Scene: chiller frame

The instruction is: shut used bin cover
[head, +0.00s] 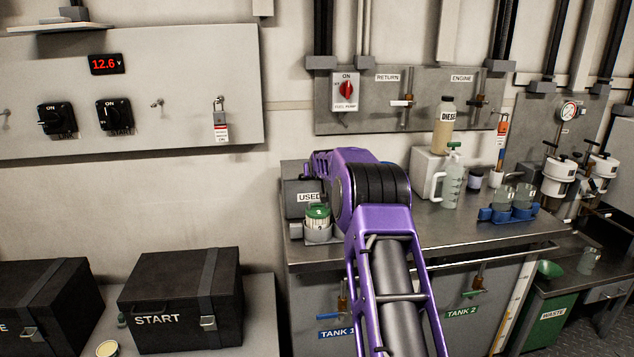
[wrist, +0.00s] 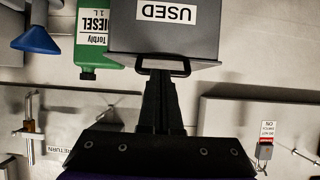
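The used bin (head: 299,186), a grey box with a USED label, stands at the left back of the steel bench, partly hidden by my purple arm. In the wrist view, which is upside down, the bin (wrist: 205,35) is at the top. A dark handle loop (wrist: 184,66) sits at its edge, by what looks like the cover (wrist: 212,62). How far the cover is open cannot be told. My gripper (wrist: 161,76) has its dark fingers close together, with their tips at the handle loop. Whether they touch it is unclear. My arm hides the gripper in the head view.
A green-lidded jar (head: 318,222) stands in front of the bin. A green diesel can (wrist: 92,57) shows beside the bin in the wrist view. A white jug (head: 449,180) and a blue rack (head: 508,214) stand farther right. The front bench top (head: 470,237) is clear.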

